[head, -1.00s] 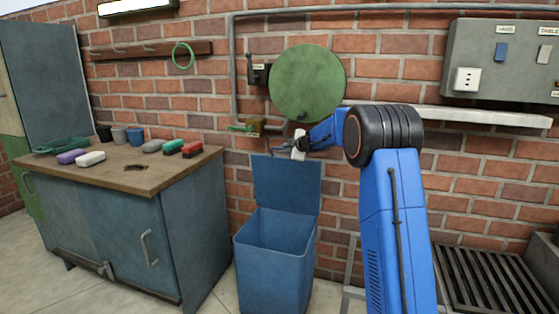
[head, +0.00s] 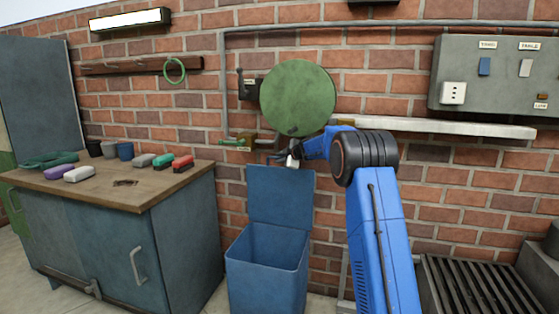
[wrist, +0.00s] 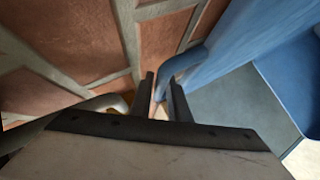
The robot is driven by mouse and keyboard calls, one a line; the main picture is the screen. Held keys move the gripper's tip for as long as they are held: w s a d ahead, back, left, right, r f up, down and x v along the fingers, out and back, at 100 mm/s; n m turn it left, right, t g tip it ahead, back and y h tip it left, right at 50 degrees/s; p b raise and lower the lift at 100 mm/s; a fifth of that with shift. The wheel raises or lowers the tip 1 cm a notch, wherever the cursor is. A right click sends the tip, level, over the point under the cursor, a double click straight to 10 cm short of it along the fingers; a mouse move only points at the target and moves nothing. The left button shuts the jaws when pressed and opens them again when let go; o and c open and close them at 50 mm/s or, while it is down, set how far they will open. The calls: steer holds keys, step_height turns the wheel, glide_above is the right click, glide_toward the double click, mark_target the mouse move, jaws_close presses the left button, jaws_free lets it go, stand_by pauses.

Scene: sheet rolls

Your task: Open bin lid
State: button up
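The blue bin (head: 266,285) stands on the floor against the brick wall, and its opening shows. Its blue lid (head: 281,197) is raised, close to upright, at the back of the bin. My gripper (head: 278,159) is at the lid's top edge. In the wrist view the curved blue handle (wrist: 188,60) runs from the lid (wrist: 235,35) in between my two dark fingers (wrist: 163,95). The fingers are close together, with only a narrow gap around the handle; the exact contact is partly hidden.
A workbench (head: 105,189) with several small items stands left of the bin. A green disc (head: 298,98) and a small brass-coloured box with a green lever (head: 233,143) are on the wall near my gripper. A pale shelf (head: 450,128) and a slatted grate (head: 470,285) are at right.

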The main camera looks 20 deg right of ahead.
steer(key=shift+o, duration=1.2)
steer(key=v, duration=1.2)
steer(key=shift+f, duration=0.1)
